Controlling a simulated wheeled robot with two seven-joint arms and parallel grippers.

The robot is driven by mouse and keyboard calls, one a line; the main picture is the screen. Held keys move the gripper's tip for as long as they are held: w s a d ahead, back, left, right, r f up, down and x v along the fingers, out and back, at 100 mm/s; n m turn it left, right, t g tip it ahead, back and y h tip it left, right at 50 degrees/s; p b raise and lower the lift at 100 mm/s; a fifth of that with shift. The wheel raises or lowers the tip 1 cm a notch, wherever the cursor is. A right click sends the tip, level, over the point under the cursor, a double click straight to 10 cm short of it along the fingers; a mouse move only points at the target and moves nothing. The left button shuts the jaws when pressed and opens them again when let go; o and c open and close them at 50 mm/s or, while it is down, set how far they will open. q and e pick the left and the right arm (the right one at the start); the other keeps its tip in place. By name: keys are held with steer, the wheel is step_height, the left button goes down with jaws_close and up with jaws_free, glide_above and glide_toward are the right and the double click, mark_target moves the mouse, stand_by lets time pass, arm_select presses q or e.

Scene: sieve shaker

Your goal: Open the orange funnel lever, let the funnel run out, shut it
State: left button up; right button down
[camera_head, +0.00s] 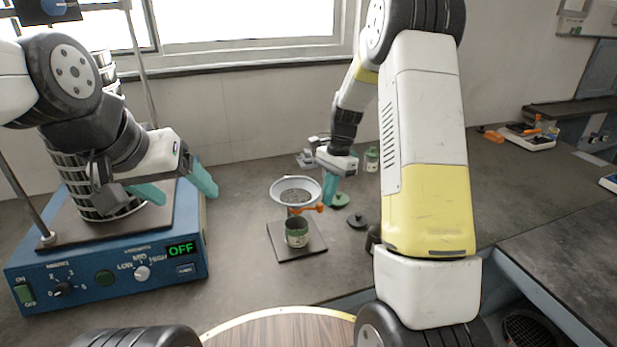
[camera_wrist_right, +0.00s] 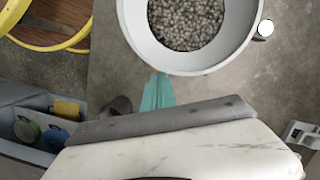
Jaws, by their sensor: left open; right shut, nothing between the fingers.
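The funnel (camera_head: 295,185), a pale metal cone, holds grey granules and stands over a green-labelled jar (camera_head: 296,232). Its orange lever (camera_head: 308,208) sticks out below the cone on the right side. In the right wrist view the funnel (camera_wrist_right: 247,45) is seen from above with granules in it. My right gripper (camera_head: 327,190) is shut and empty, just right of the funnel by the lever; its teal fingers (camera_wrist_right: 158,92) point at the funnel rim. Whether they touch the lever cannot be told. My left gripper (camera_head: 182,188) is open and empty in front of the sieve stack.
A blue shaker base (camera_head: 110,262) with an OFF display and a sieve stack (camera_head: 75,180) stands left. A dark plate (camera_head: 300,254) lies under the jar. A dark lid (camera_head: 358,221) and another jar (camera_head: 371,160) are near my right arm. A tray (camera_head: 530,140) lies far right.

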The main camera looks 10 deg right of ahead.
steer(key=shift+s+m, duration=0.9)
steer(key=shift+m, duration=0.3)
steer(key=shift+a, duration=0.1)
steer(key=shift+w+a, duration=0.55)
